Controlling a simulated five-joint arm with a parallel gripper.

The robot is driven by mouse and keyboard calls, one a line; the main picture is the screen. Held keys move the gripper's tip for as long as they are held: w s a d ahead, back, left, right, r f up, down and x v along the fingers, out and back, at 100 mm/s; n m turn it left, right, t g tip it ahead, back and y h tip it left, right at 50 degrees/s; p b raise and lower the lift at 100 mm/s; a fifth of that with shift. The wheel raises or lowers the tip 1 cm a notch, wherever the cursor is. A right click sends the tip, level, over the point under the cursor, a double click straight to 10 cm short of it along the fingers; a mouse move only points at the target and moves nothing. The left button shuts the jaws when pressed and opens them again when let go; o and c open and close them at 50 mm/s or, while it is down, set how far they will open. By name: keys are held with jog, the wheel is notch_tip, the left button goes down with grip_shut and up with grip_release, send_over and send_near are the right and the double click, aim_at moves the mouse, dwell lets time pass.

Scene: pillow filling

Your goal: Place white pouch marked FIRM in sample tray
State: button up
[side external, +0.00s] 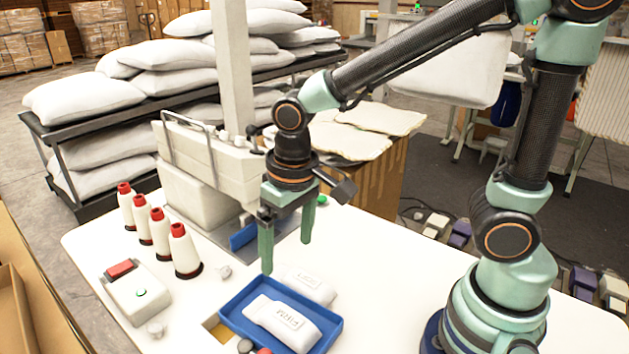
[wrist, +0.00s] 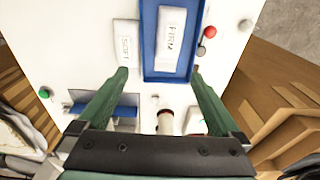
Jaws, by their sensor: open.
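The white pouch marked FIRM (side external: 284,322) lies flat inside the blue sample tray (side external: 247,289). In the wrist view the pouch (wrist: 171,42) lies lengthwise within the tray (wrist: 168,77), its lettering facing up. My gripper (side external: 287,257) is open and empty, pointing down above the table behind the tray. In the wrist view the two fingertips of my gripper (wrist: 159,72) are spread apart near the tray's end, clear of the pouch. A second white pouch (side external: 312,287) lies on the table beside the tray; in the wrist view it (wrist: 125,42) reads SOFT.
Several white thread cones (side external: 160,234) with red tops stand left of the gripper. A sewing machine (side external: 195,175) stands behind them. A small box with a red switch (side external: 135,292) is at front left. The white table (side external: 380,270) is clear to the right.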

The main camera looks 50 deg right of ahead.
jog(key=s+d+r+t, duration=0.1)
jog(key=d+r+t, duration=0.3)
jog(key=d+r, duration=0.4)
jog(key=d, duration=0.3)
jog(key=shift+s+d+r+t, duration=0.25)
jog(key=shift+d+r+t, duration=0.05)
jog(key=shift+d+r, duration=0.1)
jog(key=shift+a, duration=0.1)
dwell(0.5)
